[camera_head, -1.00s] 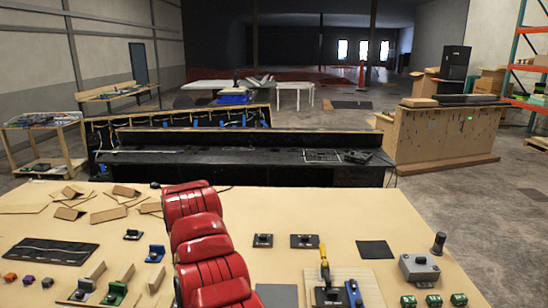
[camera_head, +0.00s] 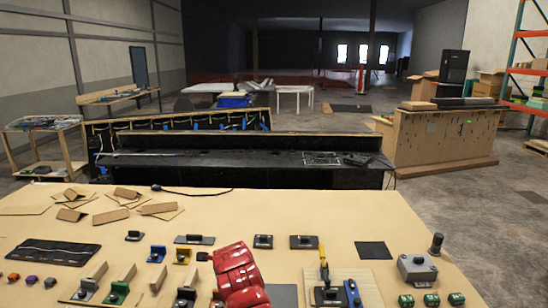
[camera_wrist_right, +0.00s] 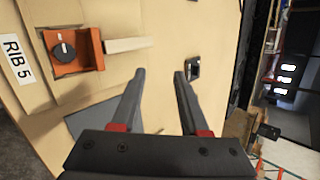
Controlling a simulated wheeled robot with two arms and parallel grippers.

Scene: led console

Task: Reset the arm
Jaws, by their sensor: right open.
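My right gripper (camera_wrist_right: 158,85) is open in the right wrist view, with its two dark fingers apart and nothing between them. A small black part (camera_wrist_right: 193,68) shows just past the right fingertip. In the head view a red arm link of mine comes up from the bottom edge. No gripper can be made out there, and my left gripper is not seen.
The tan table (camera_head: 330,215) carries black switch plates (camera_head: 194,240), a yellow-handled part (camera_head: 323,264), a grey box with a knob (camera_head: 417,268), green blocks (camera_head: 431,299) and loose cardboard pieces (camera_head: 110,215). A dark bench (camera_head: 250,172) stands behind. The table's back middle is bare.

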